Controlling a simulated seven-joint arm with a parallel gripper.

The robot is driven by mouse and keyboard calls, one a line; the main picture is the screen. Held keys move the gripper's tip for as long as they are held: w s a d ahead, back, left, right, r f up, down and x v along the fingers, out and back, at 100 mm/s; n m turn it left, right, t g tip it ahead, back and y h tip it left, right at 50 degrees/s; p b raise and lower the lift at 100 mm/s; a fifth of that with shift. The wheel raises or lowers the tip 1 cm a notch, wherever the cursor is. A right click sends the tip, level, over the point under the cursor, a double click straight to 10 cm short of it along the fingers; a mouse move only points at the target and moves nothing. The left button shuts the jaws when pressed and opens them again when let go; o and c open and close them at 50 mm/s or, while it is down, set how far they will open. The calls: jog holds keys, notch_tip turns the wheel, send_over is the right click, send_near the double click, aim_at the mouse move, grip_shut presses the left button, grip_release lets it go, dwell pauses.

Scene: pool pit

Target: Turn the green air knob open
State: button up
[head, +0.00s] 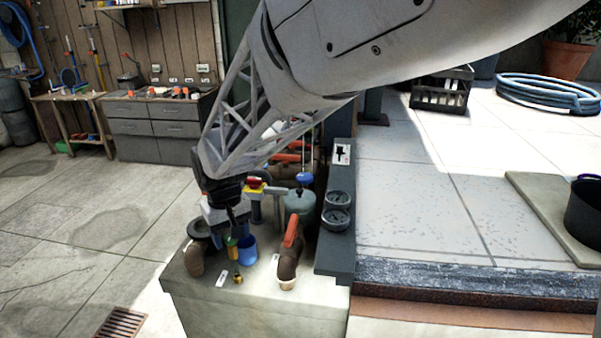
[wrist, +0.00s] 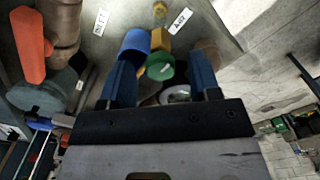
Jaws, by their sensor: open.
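The green air knob (wrist: 161,67) sits on a yellow valve body (wrist: 160,40) beside a label reading AIR (wrist: 179,19). In the head view the green knob (head: 232,242) is small and sits low under my gripper, partly covered by it. My gripper (wrist: 158,62) is open, with one blue finger on each side of the green knob in the wrist view. I cannot tell how far the fingertips are from the knob in depth. In the head view my gripper (head: 229,224) points down, and its fingers are hard to make out.
The block's front top (head: 255,288) is mostly clear.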

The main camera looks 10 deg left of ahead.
jog(key=shift+c, duration=0.5)
jog(key=c, duration=0.8)
